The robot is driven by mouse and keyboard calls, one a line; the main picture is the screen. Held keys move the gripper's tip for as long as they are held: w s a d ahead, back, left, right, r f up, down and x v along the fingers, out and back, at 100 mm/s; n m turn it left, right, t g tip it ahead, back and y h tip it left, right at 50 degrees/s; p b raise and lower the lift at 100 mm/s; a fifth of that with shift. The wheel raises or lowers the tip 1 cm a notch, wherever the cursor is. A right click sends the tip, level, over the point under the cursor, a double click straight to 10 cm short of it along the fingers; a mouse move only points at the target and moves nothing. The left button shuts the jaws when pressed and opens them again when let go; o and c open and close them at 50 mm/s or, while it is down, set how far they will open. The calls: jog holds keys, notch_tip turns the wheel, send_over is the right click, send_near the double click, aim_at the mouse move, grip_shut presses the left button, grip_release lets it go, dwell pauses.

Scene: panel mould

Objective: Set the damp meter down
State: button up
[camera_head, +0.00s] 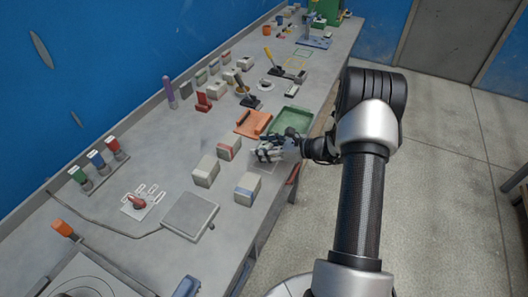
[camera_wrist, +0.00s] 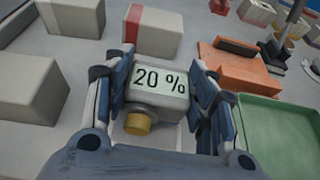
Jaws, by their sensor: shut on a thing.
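The damp meter (camera_wrist: 158,90) is a pale box with a display reading "20 %" and a yellow round knob on its near side. It sits between the two fingers of my gripper (camera_wrist: 160,95) in the wrist view, and the gripper is shut on it. In the head view my gripper (camera_head: 268,153) is low over the bench, left of the green tray (camera_head: 291,121), and largely hides the meter. A pale sheet or outlined patch shows under the gripper. I cannot tell whether the meter touches the bench.
An orange tray (camera_head: 253,123) lies just beyond. A grey flat plate (camera_head: 189,215) lies nearer on the bench (camera_head: 150,165). A red-handled thing (camera_head: 293,174) is at the front edge.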

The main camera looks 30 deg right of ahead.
jog(key=shift+f, duration=0.55)
jog(key=shift+f, duration=0.15)
jog(key=o, duration=1.3)
